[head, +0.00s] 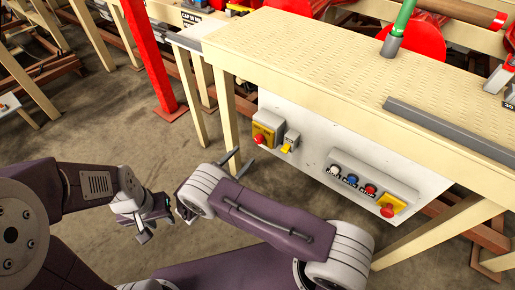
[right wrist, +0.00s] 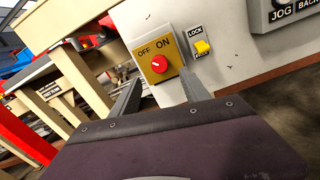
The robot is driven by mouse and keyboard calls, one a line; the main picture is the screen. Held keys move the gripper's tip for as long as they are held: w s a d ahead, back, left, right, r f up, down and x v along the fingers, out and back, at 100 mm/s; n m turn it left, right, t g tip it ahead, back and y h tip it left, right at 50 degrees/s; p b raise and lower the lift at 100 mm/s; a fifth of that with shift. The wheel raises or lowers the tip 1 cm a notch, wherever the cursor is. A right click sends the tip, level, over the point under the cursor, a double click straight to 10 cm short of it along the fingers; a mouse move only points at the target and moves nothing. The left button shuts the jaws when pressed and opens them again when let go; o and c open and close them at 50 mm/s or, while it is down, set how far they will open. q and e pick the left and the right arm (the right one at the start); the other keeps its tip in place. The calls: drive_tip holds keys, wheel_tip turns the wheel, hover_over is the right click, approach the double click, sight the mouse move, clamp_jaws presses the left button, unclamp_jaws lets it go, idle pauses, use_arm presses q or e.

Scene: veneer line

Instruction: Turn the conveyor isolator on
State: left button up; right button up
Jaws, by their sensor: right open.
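The conveyor isolator is a yellow box (head: 267,127) with a round red knob on the white panel under the table edge. In the right wrist view the isolator (right wrist: 147,47) shows OFF at left and ON at right above the red knob (right wrist: 159,64). A pale mark shows on the knob, but I cannot tell clearly which way it points. My right gripper (head: 240,163) is open and empty, in front of and below the isolator; in the wrist view its two fingers stand either side of the knob's line, apparently apart from it. My left gripper (head: 153,226) hangs over the floor, empty, its fingers apart.
A small yellow LOCK switch (right wrist: 202,47) sits just right of the isolator. A red post (head: 152,57) and table legs stand at left. The floor before the panel is clear.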

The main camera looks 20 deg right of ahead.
sight(257, 141)
drive_tip(key=x, duration=0.9)
drive_tip(key=shift+r, duration=0.1)
clamp_jaws()
